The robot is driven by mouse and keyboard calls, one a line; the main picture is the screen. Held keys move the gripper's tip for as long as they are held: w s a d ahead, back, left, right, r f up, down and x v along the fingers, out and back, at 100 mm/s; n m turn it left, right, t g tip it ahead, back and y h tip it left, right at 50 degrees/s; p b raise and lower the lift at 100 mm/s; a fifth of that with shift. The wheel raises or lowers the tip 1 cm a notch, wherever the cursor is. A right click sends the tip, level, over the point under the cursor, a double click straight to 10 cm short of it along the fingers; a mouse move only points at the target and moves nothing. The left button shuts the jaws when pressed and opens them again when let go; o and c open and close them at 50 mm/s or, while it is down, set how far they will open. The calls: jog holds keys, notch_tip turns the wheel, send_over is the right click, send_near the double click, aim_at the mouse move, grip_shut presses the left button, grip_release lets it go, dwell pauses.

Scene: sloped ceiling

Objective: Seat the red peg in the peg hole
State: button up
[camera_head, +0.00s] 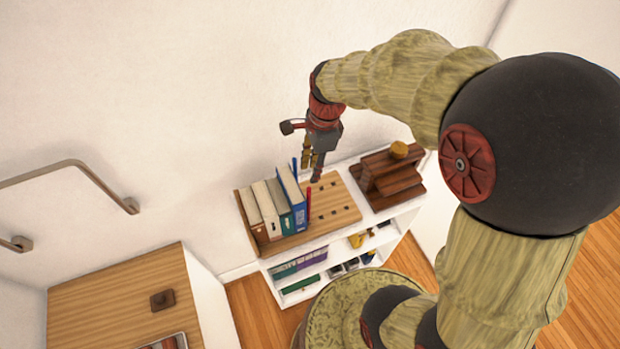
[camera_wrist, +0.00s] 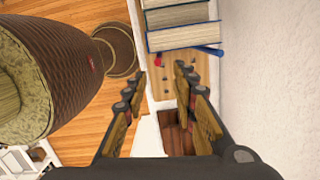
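The wooden peg board (camera_head: 345,209) with rows of dark holes lies on top of a white shelf; part of it shows in the wrist view (camera_wrist: 182,85). A thin red peg (camera_head: 308,196) appears to stand upright at the board's left side, beside the books. In the wrist view a small red shape (camera_wrist: 158,61), seemingly this peg, shows near the book edge. My gripper (camera_head: 311,164) is above the board. In the wrist view its fingers (camera_wrist: 160,75) are spread with nothing between them. The red peg's lower end is unclear.
Several upright books (camera_head: 273,211) stand left of the holes. A blue rod (camera_wrist: 206,50) shows beside them in the wrist view. A dark wooden stepped block (camera_head: 390,183) stands to the right. A wall rises close behind the shelf.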

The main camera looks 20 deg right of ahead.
jog(key=s+a+r+n+t+h, duration=0.1)
jog(key=s+r+n+t, duration=0.4)
jog(key=s+r+n, duration=0.8)
notch_tip(320, 180, up, 3)
jog(key=n, duration=0.6)
jog(key=shift+s+a+h, duration=0.15)
jog(key=shift+s+h, duration=0.15)
jog(key=shift+s, duration=0.1)
jog(key=shift+f, duration=0.1)
notch_tip(320, 180, down, 23)
jog(key=b, duration=2.3)
